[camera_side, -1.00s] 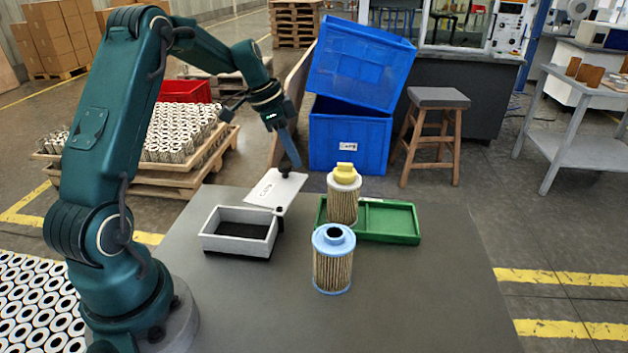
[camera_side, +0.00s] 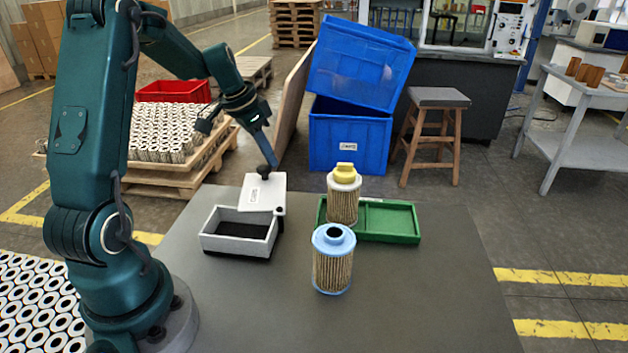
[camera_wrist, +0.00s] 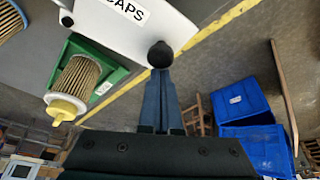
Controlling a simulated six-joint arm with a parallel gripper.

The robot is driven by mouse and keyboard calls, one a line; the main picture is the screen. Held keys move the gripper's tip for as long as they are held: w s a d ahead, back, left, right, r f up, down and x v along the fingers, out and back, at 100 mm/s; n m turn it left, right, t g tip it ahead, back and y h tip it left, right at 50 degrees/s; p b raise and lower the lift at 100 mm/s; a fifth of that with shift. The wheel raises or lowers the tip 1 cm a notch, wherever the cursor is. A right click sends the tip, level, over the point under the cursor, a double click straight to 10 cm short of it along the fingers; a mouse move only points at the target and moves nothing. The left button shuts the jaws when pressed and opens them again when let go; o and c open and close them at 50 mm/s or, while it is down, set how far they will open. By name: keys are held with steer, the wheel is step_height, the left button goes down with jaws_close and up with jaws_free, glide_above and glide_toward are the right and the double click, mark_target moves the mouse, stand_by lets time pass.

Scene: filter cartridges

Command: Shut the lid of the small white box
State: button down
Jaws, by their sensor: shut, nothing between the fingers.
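The small white box (camera_side: 208,238) stands on the grey table, its dark inside showing. Its white lid (camera_side: 263,192) is swung out behind the box, joined near the back right corner, so the box is largely uncovered. A black knob (camera_side: 264,171) sits at the lid's far end. My gripper (camera_side: 274,163) is shut and empty, its fingertips at the knob. In the wrist view the lid (camera_wrist: 150,30) bears the label CAPS, and the closed fingers (camera_wrist: 159,75) reach the knob (camera_wrist: 160,54). I cannot tell whether they touch it.
A blue-capped filter (camera_side: 332,268) stands right of the box. A yellow-topped filter (camera_side: 343,201) stands in the left compartment of a green tray (camera_side: 404,241). The table's front right is clear. Blue crates (camera_side: 348,146) stand on the floor behind.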

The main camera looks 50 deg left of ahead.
mark_target(251, 179)
steer(key=s+n, duration=0.2)
steer(key=s+n+y, duration=0.1)
steer(key=s+a+n, duration=0.1)
steer(key=s+n, duration=0.1)
steer(key=shift+s+n+y, duration=0.3)
steer(key=shift+s+y, duration=0.05)
steer(key=shift+y, duration=0.05)
steer(key=s+d+n, duration=0.1)
steer(key=s+n, duration=0.1)
steer(key=s+d+n+g+y, duration=0.1)
steer(key=s+n, duration=0.2)
steer(key=s+d+n+g+y, duration=0.1)
steer(key=s+n, duration=0.1)
steer(key=n, duration=0.1)
steer(key=shift+s+d, duration=0.15)
steer(key=shift+d, duration=0.25)
steer(key=shift+s+d, duration=0.55)
steer(key=shift+d, duration=0.05)
